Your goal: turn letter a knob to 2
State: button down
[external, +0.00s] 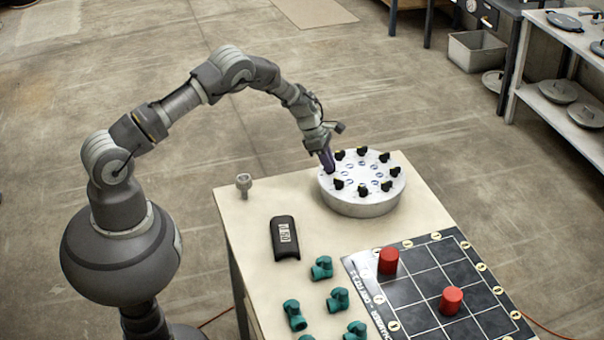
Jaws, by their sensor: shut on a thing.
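A round white and silver drum (362,205) stands near the back of the table. Several small black knobs (362,189) ring its top, with small blue markings inside the ring. The letters and numbers are too small to read, so I cannot tell which knob is letter a or where it points. My gripper (329,166) reaches down to the left edge of the drum's top. It is shut on a knob there, which the fingers hide.
On the pale table (245,225) are a small grey fitting (243,184), a black labelled block (285,238) and several teal pipe elbows (338,300). A dark grid board (430,285) at the right front bears two red cylinders (388,261). The table's left back is mostly clear.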

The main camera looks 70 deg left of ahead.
jog(key=m+h+b, duration=0.1)
jog(key=m, duration=0.2)
jog(key=shift+a+f+m+g, duration=0.1)
jog(key=shift+m+g, duration=0.2)
jog(key=shift+g, duration=0.1)
jog(key=m+g+b, duration=0.1)
jog(key=m, duration=0.2)
jog(key=shift+w+m+h+b, duration=0.15)
jog(key=shift+m+h+b, duration=0.15)
jog(key=shift+h+b, duration=0.1)
jog(key=m+g+b, duration=0.1)
jog(key=m+b, duration=0.1)
jog(key=m, duration=0.2)
jog(key=shift+w+a+g, duration=0.1)
jog(key=shift+g, duration=0.3)
jog(key=shift+m+g+b, duration=0.5)
jog(key=shift+m+b, duration=0.4)
jog(key=shift+m, duration=0.3)
jog(key=c, duration=1.2)
grip_release()
jog(key=shift+o, duration=0.2)
jog(key=shift+w+r, duration=0.1)
jog(key=shift+r, duration=0.1)
